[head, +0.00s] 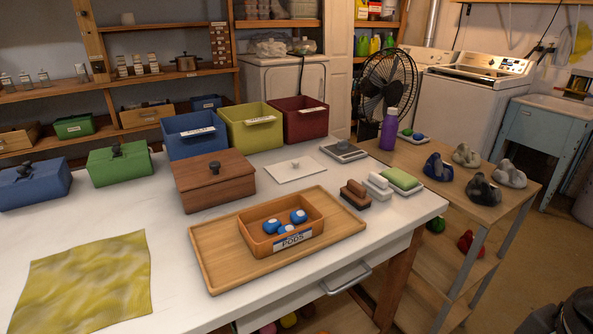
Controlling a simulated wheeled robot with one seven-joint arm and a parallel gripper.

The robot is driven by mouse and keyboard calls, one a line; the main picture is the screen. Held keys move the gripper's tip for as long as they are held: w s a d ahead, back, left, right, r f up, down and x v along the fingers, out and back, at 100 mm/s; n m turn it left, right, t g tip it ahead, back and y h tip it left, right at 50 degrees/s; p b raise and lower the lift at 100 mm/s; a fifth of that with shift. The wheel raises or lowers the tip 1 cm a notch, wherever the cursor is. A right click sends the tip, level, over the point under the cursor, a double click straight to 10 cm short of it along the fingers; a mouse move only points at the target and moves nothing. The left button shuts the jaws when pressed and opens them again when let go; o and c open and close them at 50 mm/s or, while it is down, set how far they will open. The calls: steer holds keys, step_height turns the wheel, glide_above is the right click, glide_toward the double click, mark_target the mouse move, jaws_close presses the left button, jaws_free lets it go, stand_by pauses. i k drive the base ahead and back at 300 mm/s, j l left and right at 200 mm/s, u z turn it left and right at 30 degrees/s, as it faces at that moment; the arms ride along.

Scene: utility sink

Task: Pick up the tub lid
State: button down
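The tub stands on a wooden tray (212,272). Nothing covers the lid and nothing rests on it. My gripper is not recognisable in the head view, so I cannot see whether it is open or shut.
A brown lidded box (215,184) stands left of the lid. Blue (194,138), olive (254,130) and dark red bins (305,123) stand behind it. A grey square item (343,151) lies to its right, with brushes (356,194) nearer the table edge. A yellow cloth (88,285) lies front left.

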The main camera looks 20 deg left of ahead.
mark_target(290, 169)
steer(key=u, duration=0.95)
steer(key=i+l+u, duration=0.1)
steer(key=u, duration=0.3)
steer(key=i+l+u, duration=0.15)
steer(key=u, duration=0.25)
steer(key=l+u, duration=0.2)
steer(key=u, duration=0.25)
steer(key=i+l+u, duration=0.1)
steer(key=l+u, duration=0.15)
steer(key=u, duration=0.15)
steer(key=l+u, duration=0.5)
steer(key=l, duration=1.4)
